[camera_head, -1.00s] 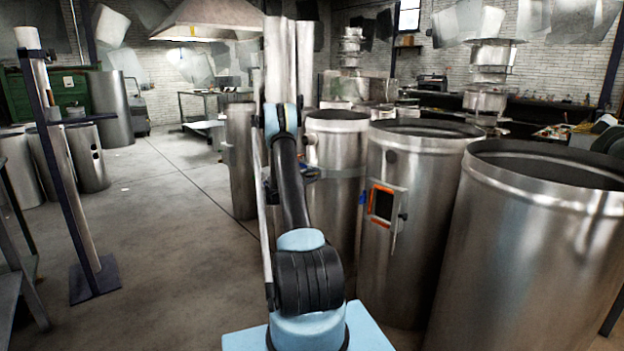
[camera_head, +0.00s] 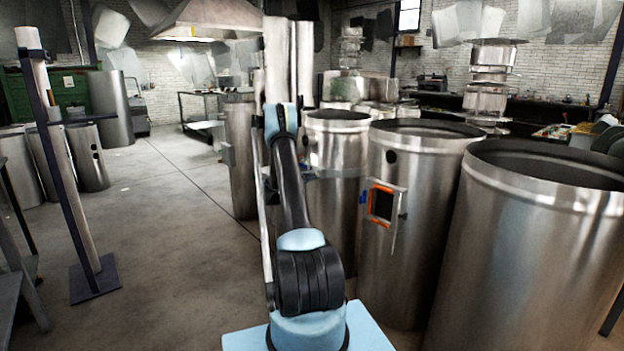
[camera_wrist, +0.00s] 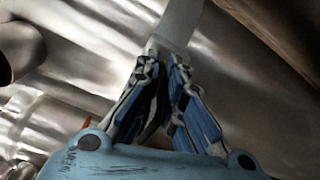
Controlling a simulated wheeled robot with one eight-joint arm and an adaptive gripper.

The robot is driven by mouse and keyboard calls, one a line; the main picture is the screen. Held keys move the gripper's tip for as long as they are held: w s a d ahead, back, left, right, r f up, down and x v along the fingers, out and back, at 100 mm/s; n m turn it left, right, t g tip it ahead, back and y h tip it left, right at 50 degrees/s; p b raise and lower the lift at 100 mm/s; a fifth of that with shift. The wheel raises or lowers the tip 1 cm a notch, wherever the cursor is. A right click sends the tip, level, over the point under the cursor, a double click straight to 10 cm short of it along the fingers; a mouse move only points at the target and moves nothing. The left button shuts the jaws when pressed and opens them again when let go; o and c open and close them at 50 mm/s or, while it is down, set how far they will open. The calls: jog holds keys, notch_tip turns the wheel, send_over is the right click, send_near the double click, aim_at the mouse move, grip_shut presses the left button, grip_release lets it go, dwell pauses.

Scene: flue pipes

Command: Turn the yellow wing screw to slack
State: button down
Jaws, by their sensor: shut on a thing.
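My gripper (camera_wrist: 165,58) shows in the wrist view, its two blue-padded fingers drawn together at the tips. A pale grey flat strip (camera_wrist: 180,20) runs up out of the picture from between the fingertips, and the jaws are shut on it. I cannot make out the yellow wing screw in either view; whether it is hidden by the fingers I cannot tell. A small orange-red bit (camera_wrist: 87,122) shows beside the left finger. In the head view my forearm hides the gripper, near the steel pipe (camera_head: 335,145) right of it.
Large steel pipes stand close on the right, one (camera_head: 425,165) with an orange-rimmed opening (camera_head: 381,203) and another (camera_head: 540,250) in front. A post on a foot plate (camera_head: 93,278) stands at the left. The floor (camera_head: 160,230) between is free. Curved metal fills the wrist view.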

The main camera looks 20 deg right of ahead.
jog(key=m, duration=1.9)
jog(key=shift+d+f+m, duration=0.1)
jog(key=shift+f+m, duration=0.2)
jog(key=shift+f, duration=0.05)
jog(key=shift+w+m, duration=0.1)
jog(key=shift+m, duration=0.2)
jog(key=c, duration=1.7)
grip_release()
jog(key=shift+a, duration=0.25)
jog(key=shift+v, duration=3.8)
